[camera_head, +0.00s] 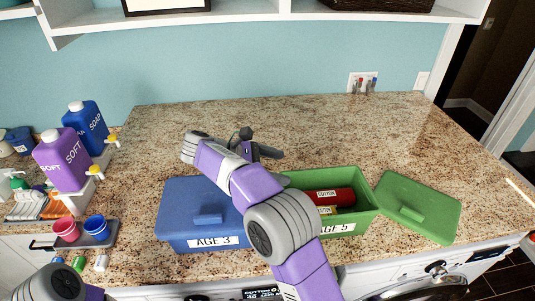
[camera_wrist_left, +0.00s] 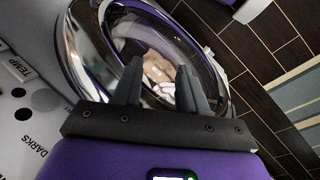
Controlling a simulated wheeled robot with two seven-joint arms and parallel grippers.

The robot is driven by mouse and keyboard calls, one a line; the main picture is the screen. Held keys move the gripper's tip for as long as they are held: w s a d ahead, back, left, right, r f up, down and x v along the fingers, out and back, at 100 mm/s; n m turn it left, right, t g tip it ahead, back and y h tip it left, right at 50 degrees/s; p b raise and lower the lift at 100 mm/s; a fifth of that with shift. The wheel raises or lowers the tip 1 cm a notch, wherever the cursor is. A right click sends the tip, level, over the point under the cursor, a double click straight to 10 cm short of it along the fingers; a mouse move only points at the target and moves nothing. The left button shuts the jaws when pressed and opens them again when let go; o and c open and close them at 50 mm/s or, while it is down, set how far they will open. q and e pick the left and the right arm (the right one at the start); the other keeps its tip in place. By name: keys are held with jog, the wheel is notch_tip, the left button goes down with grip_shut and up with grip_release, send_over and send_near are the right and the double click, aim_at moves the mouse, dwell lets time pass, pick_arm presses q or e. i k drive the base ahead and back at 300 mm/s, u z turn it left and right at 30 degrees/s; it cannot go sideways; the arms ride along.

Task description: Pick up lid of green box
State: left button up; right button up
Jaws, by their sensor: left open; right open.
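The green lid (camera_head: 432,192), with a raised handle, lies on the counter beside the right side of the green box (camera_head: 365,201). The green box, labelled AGE 5, is open and holds a red item (camera_head: 333,195) marked COTTON. My right arm crosses in front of the boxes and hides part of them. My right gripper (camera_head: 262,146) is open above the counter behind the boxes, well to the left of the lid. My left gripper (camera_wrist_left: 157,78) is open and empty in the left wrist view, facing a round washer door (camera_wrist_left: 160,60).
A blue lidded box (camera_head: 180,205) labelled AGE 3 stands left of the green box. Soap and softener bottles (camera_head: 62,160) and red and blue cups (camera_head: 66,229) are at the left. The back right of the counter is clear.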

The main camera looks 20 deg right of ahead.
aim_at(433, 214)
jog(key=k, duration=1.5)
